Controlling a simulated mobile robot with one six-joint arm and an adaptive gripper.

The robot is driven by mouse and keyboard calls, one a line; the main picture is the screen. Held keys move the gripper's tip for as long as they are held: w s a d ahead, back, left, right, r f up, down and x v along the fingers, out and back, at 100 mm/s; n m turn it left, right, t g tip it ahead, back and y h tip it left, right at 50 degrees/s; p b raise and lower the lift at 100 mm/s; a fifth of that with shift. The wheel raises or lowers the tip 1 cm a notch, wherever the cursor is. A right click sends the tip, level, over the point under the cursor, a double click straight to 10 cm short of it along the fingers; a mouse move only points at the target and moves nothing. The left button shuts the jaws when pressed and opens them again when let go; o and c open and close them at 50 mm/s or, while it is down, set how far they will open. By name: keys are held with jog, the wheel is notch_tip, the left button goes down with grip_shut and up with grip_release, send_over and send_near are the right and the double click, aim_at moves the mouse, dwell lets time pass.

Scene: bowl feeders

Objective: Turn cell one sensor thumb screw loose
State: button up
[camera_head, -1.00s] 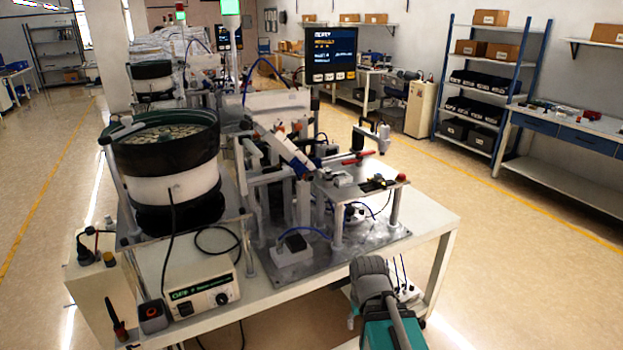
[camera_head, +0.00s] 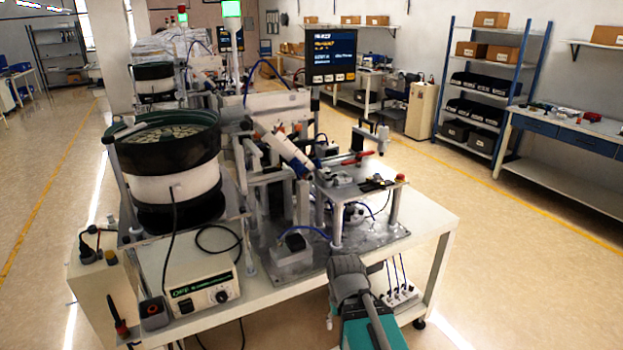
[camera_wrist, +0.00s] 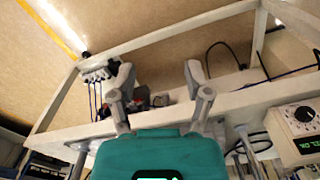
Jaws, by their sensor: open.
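The front bowl feeder cell stands on a white table (camera_head: 437,222), with its black and white bowl (camera_head: 165,185) at left and its assembly fixture (camera_head: 345,185) at right. The sensor thumb screw is too small to make out in either view. My gripper (camera_wrist: 159,75) is open and empty in the wrist view, its two grey fingers apart near the table's edge. In the head view my grey and teal arm (camera_head: 372,325) is at the table's front edge, low and right of centre. Its fingertips cannot be made out there.
A feeder controller (camera_head: 200,280) with a dial sits at the table's front left; it also shows in the wrist view (camera_wrist: 300,128). A valve block (camera_head: 400,298) with blue tubes is below the table's right side. A screen (camera_head: 333,57) stands behind the fixture. The right floor is clear.

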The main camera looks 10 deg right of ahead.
jog(key=shift+o, duration=0.2)
jog(key=w+a+r+n+t+y+p, duration=0.1)
jog(key=w+a+r+p, duration=0.1)
jog(key=w, duration=0.4)
jog(key=shift+w+r+t+y+p, duration=0.15)
jog(key=shift+r+t+y+p, duration=0.2)
jog(key=shift+r, duration=0.3)
jog(key=n+t+y+p, duration=0.1)
jog(key=t+y+p, duration=0.3)
jog(key=t+p, duration=0.65)
send_near(311, 177)
jog(key=s+r, duration=0.1)
jog(key=s, duration=0.2)
jog(key=shift+s+d+r+b, duration=0.1)
jog(key=shift+d+b, duration=0.25)
jog(key=shift+d, duration=0.1)
jog(key=b+x, duration=0.5)
jog(key=x, duration=0.8)
jog(key=shift+w, duration=0.45)
